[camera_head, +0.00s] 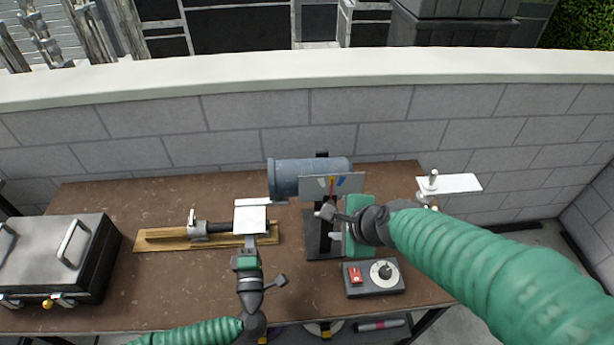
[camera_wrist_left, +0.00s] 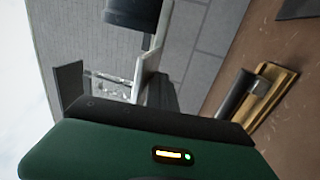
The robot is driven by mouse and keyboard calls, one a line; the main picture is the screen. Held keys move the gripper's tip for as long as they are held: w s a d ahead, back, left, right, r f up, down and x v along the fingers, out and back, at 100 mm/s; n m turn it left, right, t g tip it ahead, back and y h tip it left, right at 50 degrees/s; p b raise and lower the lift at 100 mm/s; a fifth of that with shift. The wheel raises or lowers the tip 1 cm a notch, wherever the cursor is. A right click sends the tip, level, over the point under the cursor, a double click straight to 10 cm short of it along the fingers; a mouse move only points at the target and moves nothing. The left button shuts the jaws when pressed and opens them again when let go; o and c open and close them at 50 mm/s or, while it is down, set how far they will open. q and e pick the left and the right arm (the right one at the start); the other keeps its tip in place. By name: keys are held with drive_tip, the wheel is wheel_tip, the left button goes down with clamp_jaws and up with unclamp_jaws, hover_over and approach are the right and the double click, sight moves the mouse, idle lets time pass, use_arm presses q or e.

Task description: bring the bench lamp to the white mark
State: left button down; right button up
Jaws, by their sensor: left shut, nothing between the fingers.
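The lamp appears to be the blue-grey cylinder (camera_head: 310,176) on a black post and base plate (camera_head: 311,246) at the bench's middle. A grey plate (camera_head: 350,184) with coloured marks stands on its near side; a white stripe is among them. A control box (camera_head: 374,290) with a red switch and round dial (camera_head: 384,271) lies in front. My left gripper (camera_head: 250,220) is shut and empty, left of the lamp, over the wooden board's right end. My right gripper (camera_head: 337,236) is beside the lamp's post; its jaws are too unclear to judge. The left wrist view shows the dark cylinder (camera_wrist_left: 135,12) at the top.
The brown bench (camera_head: 180,292) is clear at front left. A wooden board (camera_head: 160,242) carries a dark rod and clamp. A black and silver case (camera_head: 85,255) stands at far left. A grey block wall (camera_head: 240,115) runs behind. A white plate (camera_head: 458,183) shows at right.

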use_arm(q)
drive_tip(key=f+b, duration=0.1)
drive_tip(key=d+f+b, duration=0.1)
drive_tip(key=f+b, duration=0.1)
drive_tip(key=shift+d+f, duration=0.25)
drive_tip(key=shift+f, duration=0.15)
idle(0.5)
idle(0.5)
